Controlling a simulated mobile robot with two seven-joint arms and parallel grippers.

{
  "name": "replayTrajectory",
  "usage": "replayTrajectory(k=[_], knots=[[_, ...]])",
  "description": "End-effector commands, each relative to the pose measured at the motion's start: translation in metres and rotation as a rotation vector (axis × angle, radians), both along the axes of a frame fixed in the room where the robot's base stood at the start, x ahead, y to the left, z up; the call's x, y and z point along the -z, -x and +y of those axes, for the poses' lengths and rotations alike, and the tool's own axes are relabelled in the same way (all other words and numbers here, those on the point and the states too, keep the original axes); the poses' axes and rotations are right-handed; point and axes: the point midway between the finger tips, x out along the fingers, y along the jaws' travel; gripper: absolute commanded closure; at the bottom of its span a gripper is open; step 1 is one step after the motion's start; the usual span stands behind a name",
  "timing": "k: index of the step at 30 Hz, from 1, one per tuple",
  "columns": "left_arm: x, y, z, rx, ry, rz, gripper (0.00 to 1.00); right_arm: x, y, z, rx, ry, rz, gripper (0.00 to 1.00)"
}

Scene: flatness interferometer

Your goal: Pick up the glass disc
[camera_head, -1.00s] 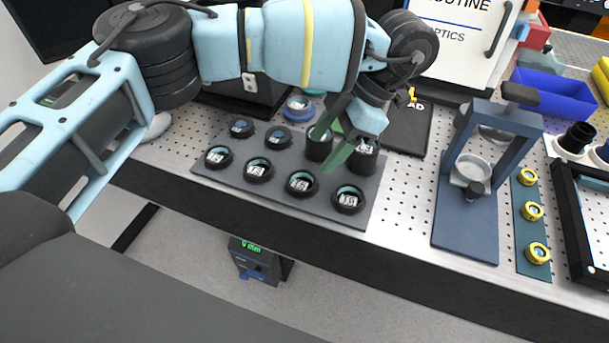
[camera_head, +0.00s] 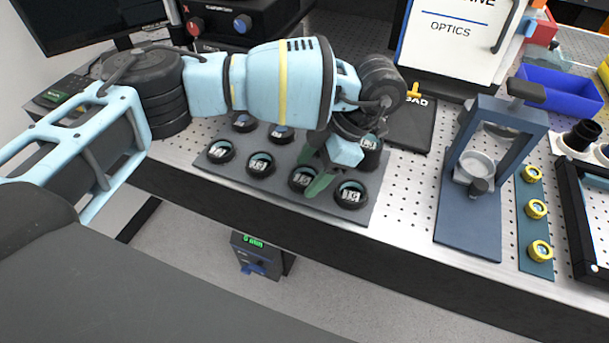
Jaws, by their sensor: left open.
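Several glass discs sit in black ring holders on a grey tray (camera_head: 278,192). The front row shows a far-left disc (camera_head: 220,151), a second disc (camera_head: 261,164), a third disc (camera_head: 301,179) and a right-end disc (camera_head: 350,194), each with a printed label. I cannot tell which one the task means. My left gripper (camera_head: 313,172) is open, with its green fingers low around the third front ring. I cannot tell whether they touch it. The gripper and arm hide part of the back row. My right gripper is not in view.
A blue frame stand (camera_head: 470,215) with a round clear part stands to the right. Beside it is a strip (camera_head: 534,225) with yellow-rimmed pieces. A blue bin (camera_head: 560,88) and a white cabinet (camera_head: 450,45) are behind. Perforated bench top (camera_head: 410,205) is clear between tray and stand.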

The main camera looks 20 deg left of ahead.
Motion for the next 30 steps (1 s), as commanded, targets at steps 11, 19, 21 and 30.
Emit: replayTrajectory(k=[11,19,21,30], knots=[[0.0,0.0,0.0,0.0,0.0,0.0,0.74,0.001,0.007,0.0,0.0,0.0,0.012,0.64],[-0.002,0.0,0.0,0.0,0.0,-0.001,0.74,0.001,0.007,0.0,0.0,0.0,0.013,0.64],[-0.005,-0.001,0.0,0.001,0.0,-0.002,0.74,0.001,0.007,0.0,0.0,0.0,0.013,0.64],[-0.04,-0.001,0.0,0.002,0.0,-0.006,0.74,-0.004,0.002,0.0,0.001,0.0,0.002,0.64]])
